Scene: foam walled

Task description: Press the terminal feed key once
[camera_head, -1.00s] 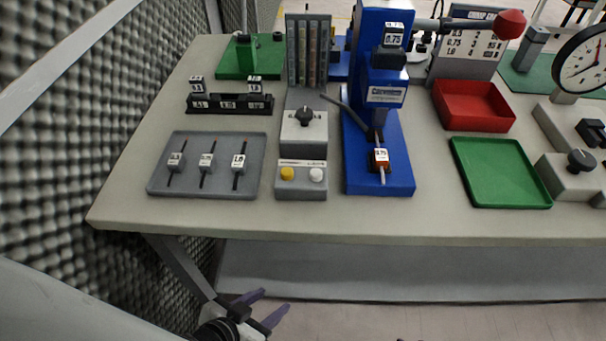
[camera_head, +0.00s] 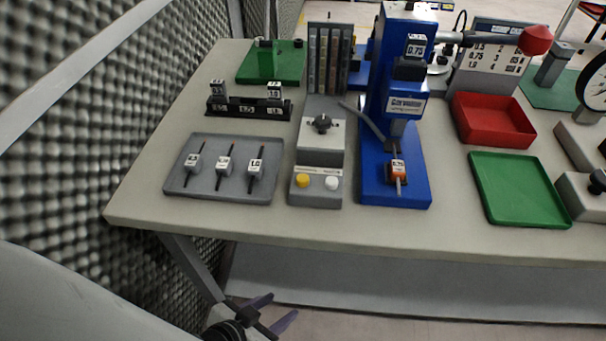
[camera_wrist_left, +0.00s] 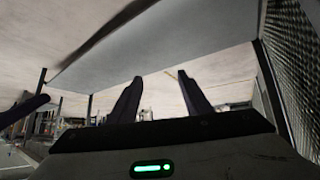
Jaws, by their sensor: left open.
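A small grey box (camera_head: 316,188) near the table's front edge carries a yellow button (camera_head: 302,180) and a white button (camera_head: 331,183). Its label is too small to read, so I cannot tell which button is the terminal feed key. Behind it stands a grey unit with a black knob (camera_head: 322,123). My left gripper (camera_head: 284,306) is open and empty, in front of and below the table edge. Its fingers also show in the left wrist view (camera_wrist_left: 160,76). My right gripper is not in view.
A grey tray (camera_head: 180,182) with several tagged pieces lies left of the button box. A red tray (camera_head: 494,120) and a green tray (camera_head: 520,190) lie to the right. The table edge (camera_head: 330,234) lies above my left gripper. A foam wall (camera_head: 100,130) stands close at left.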

